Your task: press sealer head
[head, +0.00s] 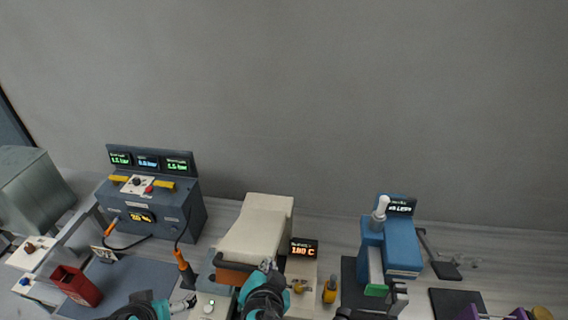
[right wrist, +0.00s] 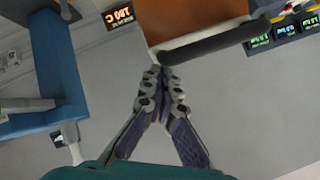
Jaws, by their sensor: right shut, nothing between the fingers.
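The sealer has a cream head (head: 258,226) with a dark bar handle (head: 235,265) across its front, and an orange display (head: 303,248) reading 180 C stands beside it. My right gripper (head: 266,266) is shut and empty at the handle's right end. In the right wrist view its closed fingertips (right wrist: 160,72) overlap the near end of the dark handle (right wrist: 205,40); I cannot tell whether they touch. My right arm hides part of the sealer's front. My left gripper (head: 184,304) is low at the left, left of the sealer; its fingers are too small to read.
A blue machine (head: 402,258) with a white cylinder stands to the right. A dark yellow-handled tool (head: 329,290) stands between. At the left are a grey control box (head: 160,212) with green displays, an orange-handled tool (head: 184,264) and a red bin (head: 76,286). A grey wall (head: 290,100) is behind.

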